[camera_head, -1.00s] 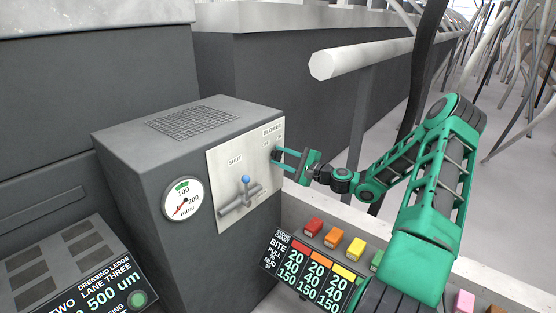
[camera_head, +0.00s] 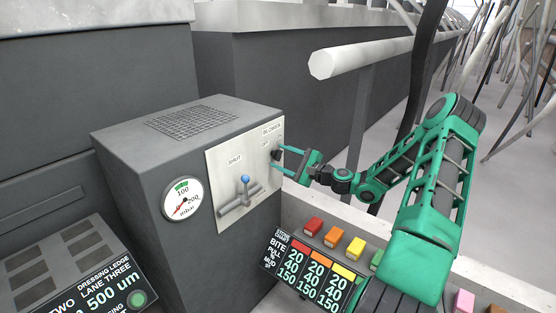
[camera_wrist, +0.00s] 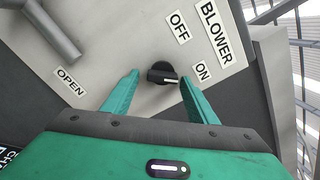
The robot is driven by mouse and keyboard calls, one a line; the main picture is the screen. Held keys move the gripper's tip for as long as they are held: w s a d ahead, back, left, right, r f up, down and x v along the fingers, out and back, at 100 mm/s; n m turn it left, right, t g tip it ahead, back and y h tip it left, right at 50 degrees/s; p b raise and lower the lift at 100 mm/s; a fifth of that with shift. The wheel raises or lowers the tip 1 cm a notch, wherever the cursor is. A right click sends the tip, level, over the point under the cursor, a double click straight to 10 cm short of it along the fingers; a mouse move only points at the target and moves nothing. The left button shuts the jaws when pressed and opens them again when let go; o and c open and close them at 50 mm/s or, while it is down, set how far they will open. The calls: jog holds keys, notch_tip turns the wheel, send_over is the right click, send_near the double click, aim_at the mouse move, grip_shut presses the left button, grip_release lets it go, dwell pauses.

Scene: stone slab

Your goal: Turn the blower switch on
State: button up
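The blower switch (camera_wrist: 161,73) is a black rotary knob on the light panel of a grey box, below the BLOWER label (camera_wrist: 215,31). In the wrist view its white-marked end points right, towards the ON label (camera_wrist: 203,71) and away from the OFF label (camera_wrist: 179,27). My green gripper (camera_wrist: 158,82) is open, with a finger on each side of the knob. The right fingertip is close to the knob's marked end; I cannot tell if they touch. In the head view, my gripper (camera_head: 280,159) is at the panel's right edge, by the knob (camera_head: 275,155).
A valve with a blue-tipped lever (camera_head: 245,181) sits on the same panel, left of my gripper. Coloured blocks (camera_head: 334,237) and a chart board (camera_head: 308,270) lie below my arm. A pale rail (camera_head: 362,57) runs above.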

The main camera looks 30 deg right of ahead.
jog(key=shift+a+r, duration=0.15)
jog(key=shift+a, duration=0.05)
jog(key=shift+s, duration=0.1)
jog(key=v, duration=1)
jog(key=shift+s+d, duration=0.2)
jog(key=s+a+f+n+g, duration=0.3)
jog(key=s+a+n+g, duration=0.1)
jog(key=a+n+g, duration=0.25)
jog(key=s+a+f+n+g, duration=0.3)
jog(key=s+a+n+g, duration=0.2)
jog(key=a, duration=0.2)
jog(key=s+r+n+g+h, duration=0.1)
jog(key=s+r, duration=0.3)
jog(key=s, duration=0.5)
jog(key=s+r+n+g+h, duration=0.2)
jog(key=s+r, duration=0.3)
jog(key=s, duration=0.5)
jog(key=s+r+n+g+h, duration=0.1)
jog(key=s+r+g+h, duration=0.1)
jog(key=s+r, duration=0.3)
jog(key=s+d, duration=0.1)
jog(key=s, duration=0.3)
jog(key=shift+h, duration=0.4)
